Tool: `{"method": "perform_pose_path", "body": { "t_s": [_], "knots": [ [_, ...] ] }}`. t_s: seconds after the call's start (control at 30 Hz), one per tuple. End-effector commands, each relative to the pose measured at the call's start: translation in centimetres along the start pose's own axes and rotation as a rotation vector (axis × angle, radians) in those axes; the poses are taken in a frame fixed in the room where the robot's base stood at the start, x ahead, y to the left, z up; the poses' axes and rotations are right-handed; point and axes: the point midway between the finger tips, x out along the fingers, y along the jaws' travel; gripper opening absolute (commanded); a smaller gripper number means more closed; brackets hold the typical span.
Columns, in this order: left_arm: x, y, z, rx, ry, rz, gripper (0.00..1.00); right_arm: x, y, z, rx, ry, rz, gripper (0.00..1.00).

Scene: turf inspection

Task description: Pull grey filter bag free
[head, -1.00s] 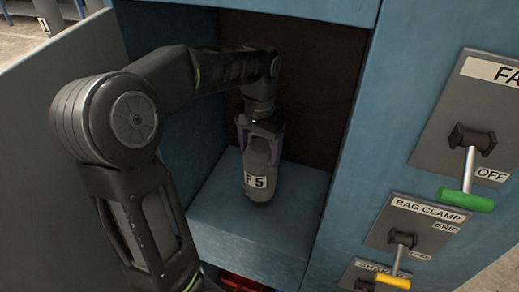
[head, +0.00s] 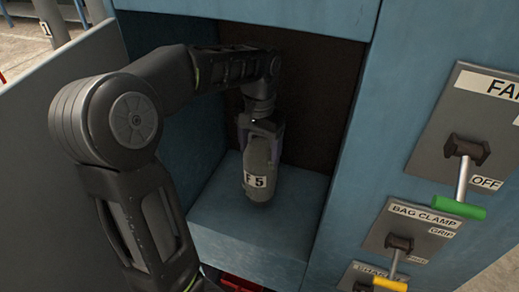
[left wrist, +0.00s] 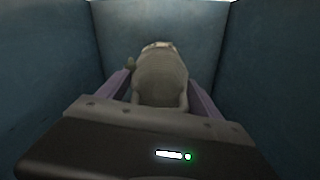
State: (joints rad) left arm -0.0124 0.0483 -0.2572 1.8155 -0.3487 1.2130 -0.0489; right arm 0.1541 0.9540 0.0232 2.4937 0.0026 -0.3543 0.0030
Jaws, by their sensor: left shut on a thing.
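The grey filter bag (head: 260,178) hangs upright inside the blue cabinet's open compartment, with a white "F 5" label on its front. My left gripper (head: 260,135) comes down from above and is shut on the bag's upper part. In the left wrist view the bag (left wrist: 161,75) lies between the two purplish fingers. The bag's bottom end is close to the blue block below; I cannot tell whether it touches. The bag clamp lever (head: 397,265) has a yellow handle and points down, away from the GRIP label. My right gripper is not in view.
Blue walls (head: 345,130) enclose the compartment on both sides, and a grey door (head: 50,130) stands open at left. The fan lever (head: 460,190) with a green handle points down near OFF. Something red (head: 240,284) shows below the blue block.

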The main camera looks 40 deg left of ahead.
Motion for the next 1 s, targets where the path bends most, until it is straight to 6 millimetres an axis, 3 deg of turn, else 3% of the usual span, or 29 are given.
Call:
{"method": "perform_pose_path", "body": {
  "t_s": [0.6,1.0],
  "knots": [
    [-2.3,0.0,-0.1,0.000,0.003,0.000,0.34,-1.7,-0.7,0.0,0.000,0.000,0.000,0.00],
    [-2.5,0.0,-0.1,0.000,0.003,0.000,0.34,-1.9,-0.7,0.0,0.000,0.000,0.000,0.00]
  ]
}}
